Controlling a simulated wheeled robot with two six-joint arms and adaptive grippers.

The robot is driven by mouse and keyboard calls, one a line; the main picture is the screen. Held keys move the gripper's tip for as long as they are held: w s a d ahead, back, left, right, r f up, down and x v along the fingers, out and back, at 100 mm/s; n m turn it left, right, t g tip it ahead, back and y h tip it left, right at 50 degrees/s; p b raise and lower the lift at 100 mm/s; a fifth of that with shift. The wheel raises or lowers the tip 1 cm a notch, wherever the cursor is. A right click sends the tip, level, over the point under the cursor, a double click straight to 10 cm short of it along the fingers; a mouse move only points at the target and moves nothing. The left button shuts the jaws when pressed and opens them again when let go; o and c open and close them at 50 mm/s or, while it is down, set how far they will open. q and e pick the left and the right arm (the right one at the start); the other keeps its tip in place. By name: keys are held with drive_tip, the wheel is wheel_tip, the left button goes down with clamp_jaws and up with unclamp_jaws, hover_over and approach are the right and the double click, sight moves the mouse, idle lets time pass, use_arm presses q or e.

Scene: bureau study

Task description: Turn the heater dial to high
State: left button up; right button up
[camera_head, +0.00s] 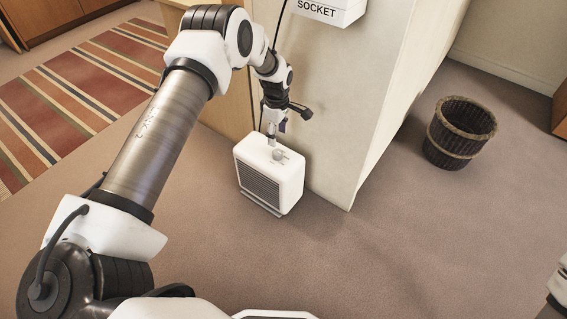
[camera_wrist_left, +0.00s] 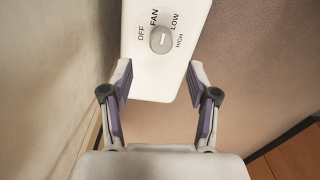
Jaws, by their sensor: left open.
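The white heater (camera_head: 287,188) stands on the carpet against the wall, with a dark grille on its front. Its grey round dial (camera_head: 280,155) is on the top face. In the left wrist view the dial (camera_wrist_left: 158,40) is ringed by the labels OFF, FAN, LOW and HIGH; a short pale mark shows on it, but which label it points to is hard to tell. My left gripper (camera_wrist_left: 160,82) is open and empty, its two purple-padded fingers apart, with the dial ahead of the gap between them. In the head view it is just above the heater top.
A white box marked SOCKET (camera_head: 330,10) is on the wall above the heater, and a dark cable hangs nearby. A wicker basket (camera_head: 458,132) stands at the right. A striped rug (camera_head: 80,92) lies at the left. The carpet in front of the heater is clear.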

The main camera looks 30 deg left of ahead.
sight(277, 151)
use_arm(q)
wheel_tip(277, 151, down, 7)
drive_tip(key=b, duration=0.3)
drive_tip(key=shift+s+f+b, duration=0.1)
drive_tip(key=shift+f+b, duration=0.1)
drive_tip(key=shift+b, duration=0.1)
drive_tip(key=shift+r, duration=0.1)
clamp_jaws()
